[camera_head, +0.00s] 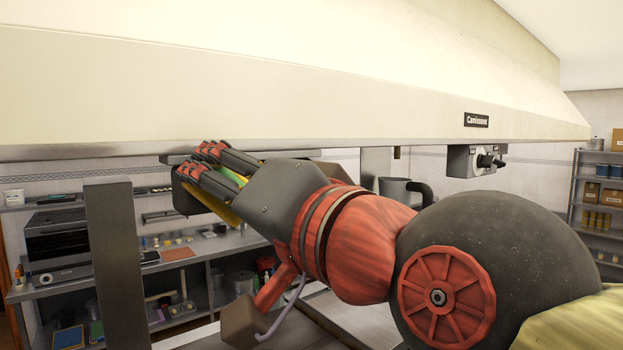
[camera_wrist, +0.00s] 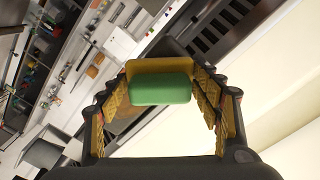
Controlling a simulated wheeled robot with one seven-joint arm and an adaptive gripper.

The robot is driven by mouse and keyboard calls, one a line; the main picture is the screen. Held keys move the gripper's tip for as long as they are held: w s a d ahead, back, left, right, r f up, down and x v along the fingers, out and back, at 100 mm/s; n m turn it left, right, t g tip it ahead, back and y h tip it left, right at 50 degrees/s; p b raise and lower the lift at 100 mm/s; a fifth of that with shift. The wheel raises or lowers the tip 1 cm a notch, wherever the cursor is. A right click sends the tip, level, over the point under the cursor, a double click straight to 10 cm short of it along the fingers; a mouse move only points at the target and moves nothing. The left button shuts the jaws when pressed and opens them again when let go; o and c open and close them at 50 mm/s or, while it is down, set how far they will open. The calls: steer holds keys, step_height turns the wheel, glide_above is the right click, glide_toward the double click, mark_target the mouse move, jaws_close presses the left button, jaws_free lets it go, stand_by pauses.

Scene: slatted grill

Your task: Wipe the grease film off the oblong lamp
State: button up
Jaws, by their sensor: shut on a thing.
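My gripper (camera_head: 205,172) is raised to just below the lower edge of the hood and points up and to the left. In the wrist view my gripper (camera_wrist: 160,100) is shut on a green pad (camera_wrist: 160,89), which sits between its yellow-lined fingers. In the head view only a sliver of the green pad (camera_head: 229,179) shows between the fingers. The oblong lamp cannot be made out for certain. A flat grey piece (camera_head: 180,158) under the hood edge is close to the fingertips; I cannot tell whether they touch. No grease film can be made out.
The pale hood (camera_head: 280,95) spans the space above my arm. A control box with a knob (camera_head: 474,160) hangs from its edge at the right. A grey post (camera_head: 117,260) stands left of my gripper. A dark slatted panel (camera_wrist: 225,30) shows in the wrist view. Loaded shelves (camera_head: 600,195) stand behind.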

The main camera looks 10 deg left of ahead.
steer(key=shift+s+a, duration=0.55)
steer(key=shift+s, duration=0.05)
steer(key=shift+b, duration=0.3)
steer(key=shift+f+b, duration=0.15)
steer(key=shift+b, duration=0.25)
steer(key=shift+d, duration=0.1)
steer(key=shift+w+d, duration=0.55)
steer(key=shift+w, duration=0.2)
steer(key=shift+w+d+b, duration=0.2)
steer(key=shift+w+b, duration=0.1)
steer(key=shift+b, duration=0.7)
steer(key=shift+w+d+b, duration=0.25)
steer(key=shift+w+b, duration=0.05)
steer(key=shift+b, duration=0.35)
